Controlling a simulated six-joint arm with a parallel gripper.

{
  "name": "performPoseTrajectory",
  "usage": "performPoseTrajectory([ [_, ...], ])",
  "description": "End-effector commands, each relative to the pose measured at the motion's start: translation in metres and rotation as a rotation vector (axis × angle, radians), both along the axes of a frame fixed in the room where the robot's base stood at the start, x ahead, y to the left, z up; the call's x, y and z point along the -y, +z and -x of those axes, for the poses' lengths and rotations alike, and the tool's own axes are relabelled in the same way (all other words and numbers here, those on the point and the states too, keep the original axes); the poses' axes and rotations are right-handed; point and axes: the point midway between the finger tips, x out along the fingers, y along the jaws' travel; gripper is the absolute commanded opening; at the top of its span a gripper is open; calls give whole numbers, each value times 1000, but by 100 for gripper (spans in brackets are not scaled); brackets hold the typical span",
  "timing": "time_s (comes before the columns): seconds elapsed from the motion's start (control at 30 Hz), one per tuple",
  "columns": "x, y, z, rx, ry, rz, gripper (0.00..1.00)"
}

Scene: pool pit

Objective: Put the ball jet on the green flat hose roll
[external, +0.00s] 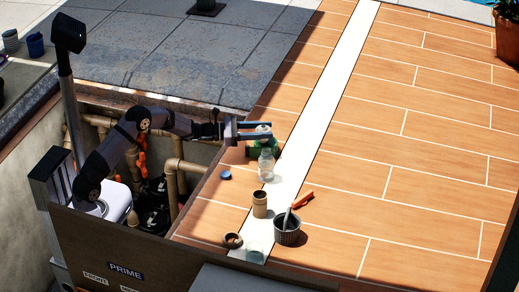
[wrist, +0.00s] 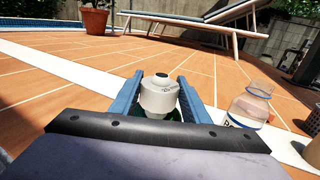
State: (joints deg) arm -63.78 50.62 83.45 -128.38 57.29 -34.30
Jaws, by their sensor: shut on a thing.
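The ball jet (wrist: 158,97) is a white, round-bodied piece with a dark centre on top. My gripper (wrist: 157,92) is shut on it, with one blue finger on each side. In the external view the gripper (external: 254,131) reaches right over the deck edge, and the white top of the ball jet (external: 263,128) shows between its fingers. The green flat hose roll (external: 262,148) is on the tiles directly under the ball jet, partly hidden by the gripper and a clear bottle. I cannot tell whether the ball jet touches the roll.
The clear bottle (external: 266,166) stands close in front of the roll. A blue cap (external: 225,174), brown cup (external: 260,204), orange tool (external: 303,199), dark ribbed pot (external: 288,232), brown ring (external: 232,240) and glass jar (external: 254,252) are nearer the camera.

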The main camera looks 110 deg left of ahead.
Motion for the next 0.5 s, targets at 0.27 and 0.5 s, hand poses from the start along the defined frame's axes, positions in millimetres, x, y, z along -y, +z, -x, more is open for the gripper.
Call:
performPoseTrajectory([
  [0.27, 0, -3, 0, 1, 0, 0, 20],
  [0.5, 0, -2, 0, 0, 0, 0, 61],
])
